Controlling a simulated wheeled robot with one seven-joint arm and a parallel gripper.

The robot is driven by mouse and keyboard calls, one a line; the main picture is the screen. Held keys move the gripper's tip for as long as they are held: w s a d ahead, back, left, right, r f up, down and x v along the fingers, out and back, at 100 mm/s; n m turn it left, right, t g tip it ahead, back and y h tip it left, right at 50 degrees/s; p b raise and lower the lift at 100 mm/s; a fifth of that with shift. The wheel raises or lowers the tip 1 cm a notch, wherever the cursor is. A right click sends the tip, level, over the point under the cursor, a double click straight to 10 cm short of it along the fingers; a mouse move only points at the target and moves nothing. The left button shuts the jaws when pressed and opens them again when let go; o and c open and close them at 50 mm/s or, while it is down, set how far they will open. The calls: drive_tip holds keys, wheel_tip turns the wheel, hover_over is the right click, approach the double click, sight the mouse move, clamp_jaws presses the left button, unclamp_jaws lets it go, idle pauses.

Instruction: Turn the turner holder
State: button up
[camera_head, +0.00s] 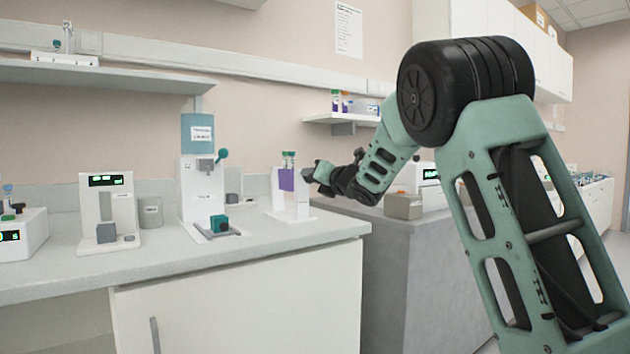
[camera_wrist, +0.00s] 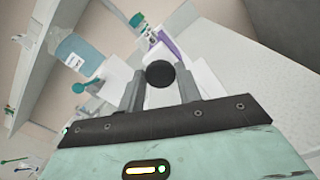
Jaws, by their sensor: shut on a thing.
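The turner holder is a white stand (camera_head: 279,214) with a purple tube holder (camera_head: 286,180) near the right end of the counter. Green-capped tubes (camera_head: 288,158) stand in the purple holder. My gripper (camera_head: 309,175) reaches it from the right, level with the purple part. In the wrist view my gripper (camera_wrist: 160,80) is shut with a round black knob (camera_wrist: 160,74) between its fingers. The purple holder (camera_wrist: 166,42) and a green cap (camera_wrist: 137,19) show just beyond the knob, tilted in this view. My gripper hides part of the stand's right side.
A dispenser with a blue tank (camera_head: 197,133) stands left of the turner. Left of that are a grey canister (camera_head: 150,211) and a white device with a display (camera_head: 109,200). A small beige box (camera_head: 403,205) sits right, beyond the counter's edge. A wall shelf (camera_head: 341,118) hangs above.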

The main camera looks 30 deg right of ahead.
drive_tip(key=o, duration=1)
drive_tip(key=shift+c, duration=0.2)
drive_tip(key=s, duration=1.7)
drive_tip(key=shift+s+d, duration=0.2)
drive_tip(key=shift+d, duration=0.1)
